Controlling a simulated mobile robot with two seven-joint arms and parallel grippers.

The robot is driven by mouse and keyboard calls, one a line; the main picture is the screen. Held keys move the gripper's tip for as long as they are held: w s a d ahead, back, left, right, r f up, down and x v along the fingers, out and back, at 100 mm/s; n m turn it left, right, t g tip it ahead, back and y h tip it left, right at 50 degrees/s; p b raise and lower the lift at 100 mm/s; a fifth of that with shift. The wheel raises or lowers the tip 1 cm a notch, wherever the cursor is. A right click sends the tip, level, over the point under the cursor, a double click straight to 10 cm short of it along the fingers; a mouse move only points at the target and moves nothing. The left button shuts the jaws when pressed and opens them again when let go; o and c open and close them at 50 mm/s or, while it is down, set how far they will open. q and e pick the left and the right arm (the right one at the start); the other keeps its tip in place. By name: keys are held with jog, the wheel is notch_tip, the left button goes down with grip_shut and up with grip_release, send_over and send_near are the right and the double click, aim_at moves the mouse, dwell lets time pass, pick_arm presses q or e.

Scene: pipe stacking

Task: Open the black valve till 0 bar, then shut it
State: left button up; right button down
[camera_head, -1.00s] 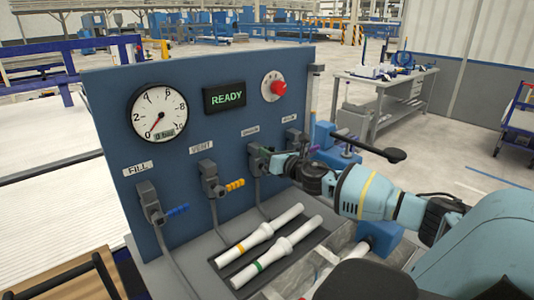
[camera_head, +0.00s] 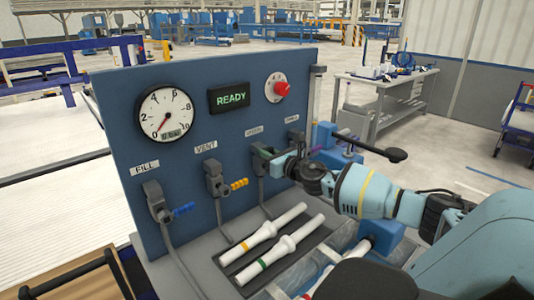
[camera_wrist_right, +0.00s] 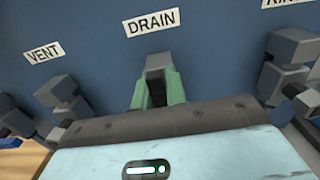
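The blue panel carries a row of valves. The one under the DRAIN label (camera_wrist_right: 151,22) is the third from the left in the head view, its dark body (camera_head: 260,160) partly covered by my right gripper (camera_head: 278,163). In the right wrist view the green fingers (camera_wrist_right: 157,92) sit on both sides of the valve's dark handle and look closed on it. The handle's colour and exact angle are mostly hidden. The round gauge (camera_head: 166,113) has its red needle at the low end, and its small display reads 0 bar. My left gripper is out of view.
The FILL valve (camera_head: 155,200) has a blue handle and the VENT valve (camera_head: 216,180) a yellow one. White pipes (camera_head: 263,235) lie in front. Another valve (camera_wrist_right: 290,65) is close on the right.

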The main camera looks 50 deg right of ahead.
jog(key=c, duration=1.4)
grip_release()
jog(key=shift+a, duration=0.1)
jog(key=shift+c, duration=0.2)
jog(key=shift+s, duration=0.15)
